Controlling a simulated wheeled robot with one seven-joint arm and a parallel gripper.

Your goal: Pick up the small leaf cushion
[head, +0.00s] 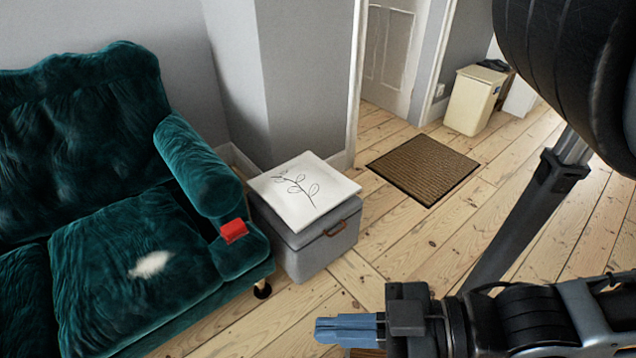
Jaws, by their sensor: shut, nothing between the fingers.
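The small leaf cushion (303,187) is white with a dark leaf sprig drawn on it. It lies flat on top of a grey box (307,247) with a brown handle, beside the sofa arm. My gripper (325,330) is at the bottom centre of the head view, pointing left. Its blue fingers are shut and empty, apart from the cushion and nearer to the camera.
A green velvet sofa (130,262) fills the left, with a red block (233,231) on its arm front and a pale patch on its seat. A brown doormat (423,169) lies by the doorway. A cream bin (474,101) stands beyond. Floorboards between box and gripper are clear.

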